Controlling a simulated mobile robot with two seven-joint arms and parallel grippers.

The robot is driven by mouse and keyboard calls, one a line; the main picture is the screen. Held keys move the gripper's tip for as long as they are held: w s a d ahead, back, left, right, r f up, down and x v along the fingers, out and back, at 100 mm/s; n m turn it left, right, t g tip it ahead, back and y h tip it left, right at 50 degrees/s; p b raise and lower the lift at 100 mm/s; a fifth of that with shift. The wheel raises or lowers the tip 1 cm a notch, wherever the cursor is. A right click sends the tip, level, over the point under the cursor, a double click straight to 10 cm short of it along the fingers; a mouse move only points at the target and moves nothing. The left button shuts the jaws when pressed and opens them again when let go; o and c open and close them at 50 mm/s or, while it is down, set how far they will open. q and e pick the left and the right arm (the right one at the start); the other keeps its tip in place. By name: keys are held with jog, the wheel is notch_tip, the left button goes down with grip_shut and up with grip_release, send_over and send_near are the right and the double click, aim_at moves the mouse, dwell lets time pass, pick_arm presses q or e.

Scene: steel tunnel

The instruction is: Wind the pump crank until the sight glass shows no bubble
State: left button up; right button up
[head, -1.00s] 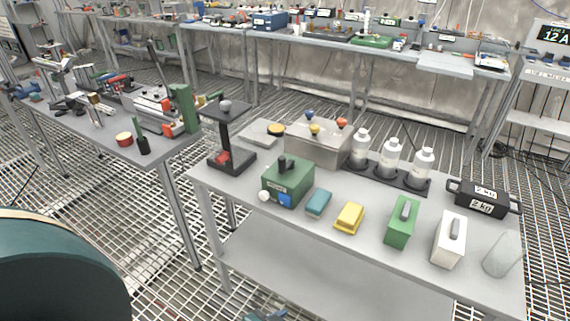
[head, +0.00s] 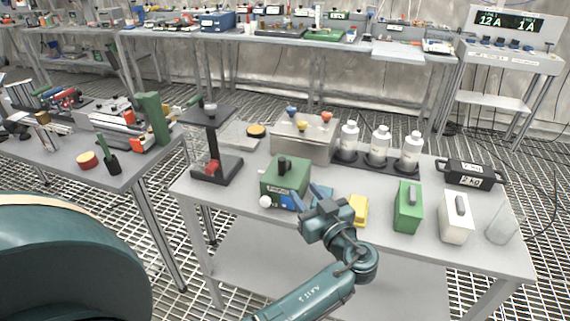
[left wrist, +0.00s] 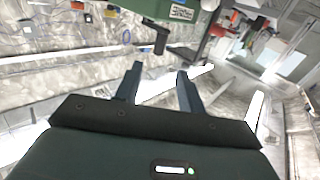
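A green box (head: 285,178) with a black knob (head: 284,164) on top, a small label and a white ball (head: 265,201) at its lower front left stands on the near bench; it looks like the pump, and the ball may be its crank handle. Its blue front part is partly hidden by my left gripper. No bubble can be made out. My left gripper (head: 306,194) is open and empty, just in front of the box's right side. In the left wrist view, its fingers (left wrist: 160,74) are apart, with a green labelled body (left wrist: 150,9) beyond them. My right gripper is not in view.
A yellow block (head: 358,210) sits right of my gripper, with a green block (head: 408,208) and a white block (head: 456,218) further right. Behind stand a grey box (head: 305,143) and several white bottles (head: 379,147). A black stand (head: 216,168) is left of the box.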

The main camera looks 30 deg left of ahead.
aim_at(284, 165)
pick_arm(q)
jog(key=p+x, duration=0.3)
jog(key=x, duration=0.9)
jog(key=shift+a+r, duration=0.15)
jog(key=shift+w+a, duration=0.25)
jog(key=shift+a, duration=0.15)
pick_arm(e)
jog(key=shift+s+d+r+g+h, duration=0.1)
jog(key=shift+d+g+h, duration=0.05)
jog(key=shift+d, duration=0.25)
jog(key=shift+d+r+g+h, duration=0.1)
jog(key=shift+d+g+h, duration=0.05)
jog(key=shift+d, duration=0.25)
pick_arm(q)
grip_shut()
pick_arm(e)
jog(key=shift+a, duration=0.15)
